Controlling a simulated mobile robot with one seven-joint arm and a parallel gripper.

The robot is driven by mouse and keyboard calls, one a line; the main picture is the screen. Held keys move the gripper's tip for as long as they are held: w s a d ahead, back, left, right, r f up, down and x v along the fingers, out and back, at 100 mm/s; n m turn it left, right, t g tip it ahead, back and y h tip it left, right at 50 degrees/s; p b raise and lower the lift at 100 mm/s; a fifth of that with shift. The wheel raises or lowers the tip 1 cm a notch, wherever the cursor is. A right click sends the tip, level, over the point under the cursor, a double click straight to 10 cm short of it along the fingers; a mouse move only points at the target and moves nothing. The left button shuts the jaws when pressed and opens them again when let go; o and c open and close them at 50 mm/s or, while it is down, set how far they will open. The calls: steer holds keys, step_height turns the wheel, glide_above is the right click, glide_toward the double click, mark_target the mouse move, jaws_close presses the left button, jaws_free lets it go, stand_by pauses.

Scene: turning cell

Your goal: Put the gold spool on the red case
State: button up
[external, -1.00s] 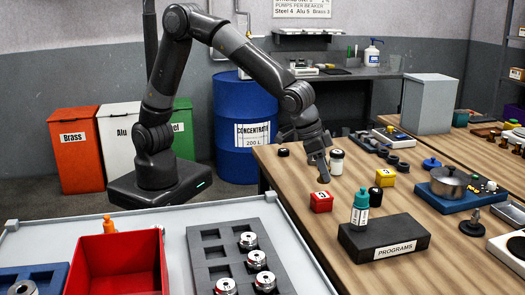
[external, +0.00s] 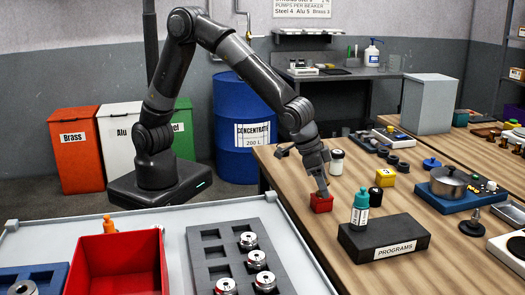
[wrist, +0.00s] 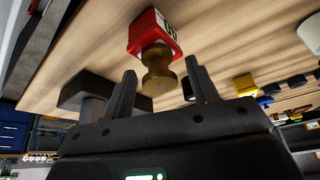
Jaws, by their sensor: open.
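The gold spool (wrist: 159,72) shows in the wrist view, with its end against the top of the red case (wrist: 152,36); it looks seated there. In the external view the red case (external: 321,204) is on the wooden table, and the spool cannot be made out at my fingers. My gripper (external: 321,191) is just above the case. In the wrist view my gripper (wrist: 160,68) is open, with one finger on each side of the spool and visible gaps between the fingers and the spool.
The black PROGRAMS block (external: 383,240) carries a teal-capped bottle (external: 360,208), right of the case. A white jar (external: 337,162), a black knob (external: 375,193) and a yellow case (external: 385,178) stand nearby. The table's left edge is close.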

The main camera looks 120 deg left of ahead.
steer(key=v, duration=1.2)
steer(key=s+r+m+t+h, duration=0.1)
steer(key=s+r, duration=0.2)
steer(key=s, duration=0.6)
steer(key=s+r+m, duration=0.1)
steer(key=s+r, duration=0.3)
steer(key=s, duration=0.5)
steer(key=s+f+m, duration=0.2)
steer(key=s, duration=1.3)
steer(key=shift+d+f+t+h, duration=0.2)
steer(key=shift+d+t+h, duration=0.1)
steer(key=shift+d+h, duration=0.1)
